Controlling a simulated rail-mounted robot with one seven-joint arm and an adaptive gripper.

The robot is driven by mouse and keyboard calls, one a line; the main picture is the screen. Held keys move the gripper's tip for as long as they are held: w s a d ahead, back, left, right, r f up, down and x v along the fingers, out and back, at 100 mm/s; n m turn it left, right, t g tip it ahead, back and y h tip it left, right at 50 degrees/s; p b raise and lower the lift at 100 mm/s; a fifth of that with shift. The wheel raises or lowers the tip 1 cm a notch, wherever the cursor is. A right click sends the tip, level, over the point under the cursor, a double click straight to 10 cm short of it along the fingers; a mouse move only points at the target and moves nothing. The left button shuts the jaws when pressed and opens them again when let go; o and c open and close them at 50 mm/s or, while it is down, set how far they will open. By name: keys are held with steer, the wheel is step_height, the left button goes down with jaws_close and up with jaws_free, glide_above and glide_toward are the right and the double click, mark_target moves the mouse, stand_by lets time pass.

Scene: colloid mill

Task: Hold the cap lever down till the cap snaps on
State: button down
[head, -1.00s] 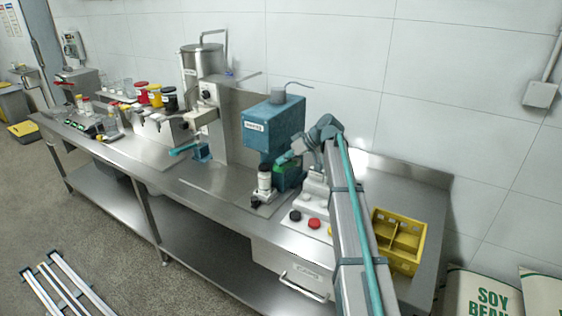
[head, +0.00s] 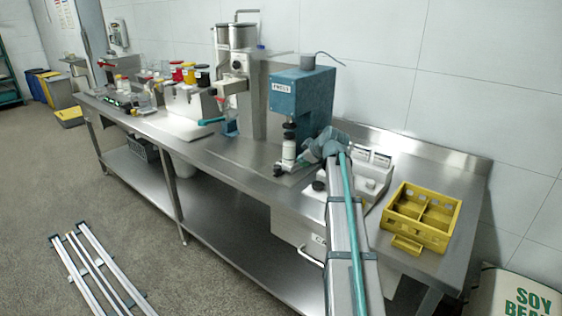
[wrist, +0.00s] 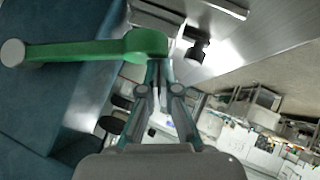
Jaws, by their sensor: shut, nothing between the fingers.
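The blue press (head: 300,95) stands on the steel bench. A white bottle (head: 288,151) is upright below the press head, with a dark part directly above it. I cannot tell from this distance how the cap sits. The green lever (wrist: 85,49) crosses the upper left of the wrist view, with a pale knob at its left end and a round hub at its right. My gripper (wrist: 160,70) is shut and empty, its fingertips close by the hub. Whether they touch it is unclear. In the head view my arm's end is right beside the press and bottle, and the lever cannot be made out.
A yellow divided crate (head: 423,216) is on the bench to the right. A steel mill (head: 240,70) stands left of the press. Jars with red, yellow and black lids (head: 188,73) are farther left. The bench front between mill and press is clear.

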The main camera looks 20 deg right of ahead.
steer(key=shift+d+f+b, duration=0.3)
steer(key=shift+f+b, duration=0.1)
steer(key=shift+f, duration=0.3)
steer(key=shift+s+f, duration=0.15)
steer(key=shift+f, duration=0.1)
stand_by(1.4)
stand_by(1.1)
steer(key=s+a+r+p, duration=0.1)
steer(key=s+a+r, duration=0.1)
steer(key=s+r, duration=0.6)
step_height(320, 180, up, 2)
steer(key=shift+s+r, duration=0.25)
stand_by(0.8)
